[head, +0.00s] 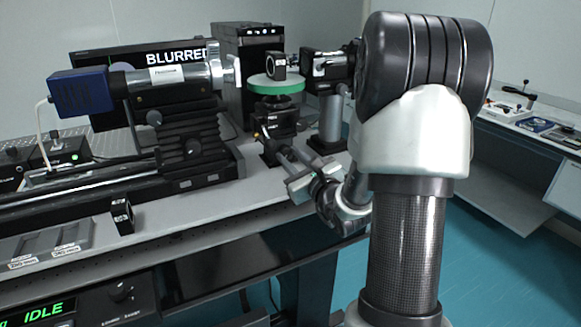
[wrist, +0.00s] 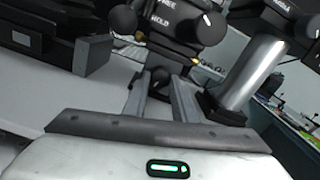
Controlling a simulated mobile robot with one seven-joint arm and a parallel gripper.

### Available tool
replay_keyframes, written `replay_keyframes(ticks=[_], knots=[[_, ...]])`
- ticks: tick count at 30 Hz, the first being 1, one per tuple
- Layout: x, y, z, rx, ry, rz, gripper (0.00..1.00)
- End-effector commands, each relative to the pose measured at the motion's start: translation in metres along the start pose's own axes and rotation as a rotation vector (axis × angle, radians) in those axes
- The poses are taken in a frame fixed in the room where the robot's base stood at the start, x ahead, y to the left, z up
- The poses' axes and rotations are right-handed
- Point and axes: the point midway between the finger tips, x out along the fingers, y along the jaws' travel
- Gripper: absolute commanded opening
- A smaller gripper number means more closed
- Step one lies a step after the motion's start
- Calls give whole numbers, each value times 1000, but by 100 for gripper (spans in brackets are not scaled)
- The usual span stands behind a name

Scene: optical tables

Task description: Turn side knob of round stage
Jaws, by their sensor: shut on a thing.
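The round stage has a green-rimmed top (head: 276,84) on a black body (head: 277,122), in the middle of the head view. In the wrist view its dark body (wrist: 185,25) shows the words "FREE" and "HOLD" and a white pointer mark. My gripper (head: 273,146) reaches in from the front, low at the stage. The knob is partly hidden by the fingers.
A black round knob (wrist: 122,19) sticks out left of the stage body. A silver post (wrist: 250,75) stands close at right. The blue camera with its tube (head: 82,92) is at left. A monitor (head: 177,52) reads "BLURRED". A small black block (head: 122,216) stands near the table's front edge.

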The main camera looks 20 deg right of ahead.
Motion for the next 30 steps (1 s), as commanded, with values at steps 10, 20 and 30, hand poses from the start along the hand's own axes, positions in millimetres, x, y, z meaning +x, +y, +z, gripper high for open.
replay_keyframes(ticks=[10,20,30], knots=[[0,0,-1,-325,0,1,2],[0,-1,0,-561,2,1,2],[0,-2,0,-676,2,0,2]])
